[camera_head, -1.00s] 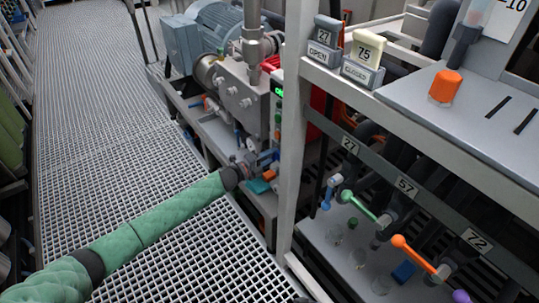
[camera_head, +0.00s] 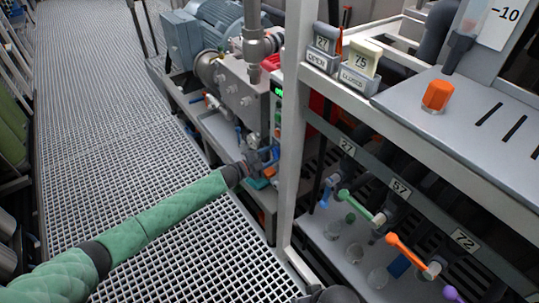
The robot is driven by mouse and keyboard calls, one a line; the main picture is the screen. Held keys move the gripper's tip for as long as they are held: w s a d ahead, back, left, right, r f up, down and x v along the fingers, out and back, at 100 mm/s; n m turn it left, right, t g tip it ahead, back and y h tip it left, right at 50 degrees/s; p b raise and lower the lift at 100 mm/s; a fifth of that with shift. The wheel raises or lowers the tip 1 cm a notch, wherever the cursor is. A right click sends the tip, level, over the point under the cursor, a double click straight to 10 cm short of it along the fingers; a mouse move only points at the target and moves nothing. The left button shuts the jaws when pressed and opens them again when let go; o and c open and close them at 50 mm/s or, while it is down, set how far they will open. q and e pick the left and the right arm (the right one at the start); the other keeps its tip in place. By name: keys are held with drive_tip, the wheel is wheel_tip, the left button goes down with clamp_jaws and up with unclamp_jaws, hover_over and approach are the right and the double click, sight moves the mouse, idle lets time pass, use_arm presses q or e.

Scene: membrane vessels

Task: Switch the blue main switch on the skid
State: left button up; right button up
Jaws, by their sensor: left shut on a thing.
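The skid (camera_head: 215,125) carries a grey pump block and a blue-grey motor beyond the white frame post. My left arm reaches in from the lower left in a green sleeve. My left gripper (camera_head: 264,164) is at the front of the skid, close to the post, and is shut on the blue main switch (camera_head: 274,154). The fingers partly hide the switch, and its exact position is too small to read. An orange part and a teal part show just below the fingers.
On the right, a white rack (camera_head: 440,135) holds blue, green, orange and purple valve handles under tags 27, 57 and 72. An orange knob (camera_head: 437,95) stands on its top panel. The white post (camera_head: 295,130) is right beside my gripper. The grating floor (camera_head: 100,120) is clear.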

use_arm(q)
drive_tip(key=shift+f, duration=0.1)
use_arm(e)
drive_tip(key=shift+d, duration=0.1)
use_arm(q)
drive_tip(key=o, duration=1)
drive_tip(key=shift+a, duration=0.1)
use_arm(e)
drive_tip(key=shift+w, duration=0.1)
use_arm(q)
drive_tip(key=shift+s+a, duration=0.2)
drive_tip(key=shift+a, duration=0.1)
drive_tip(key=shift+b+v, duration=0.65)
drive_tip(key=shift+v, duration=2.85)
use_arm(e)
drive_tip(key=shift+w+a+f, duration=0.15)
drive_tip(key=shift+a+f, duration=0.8)
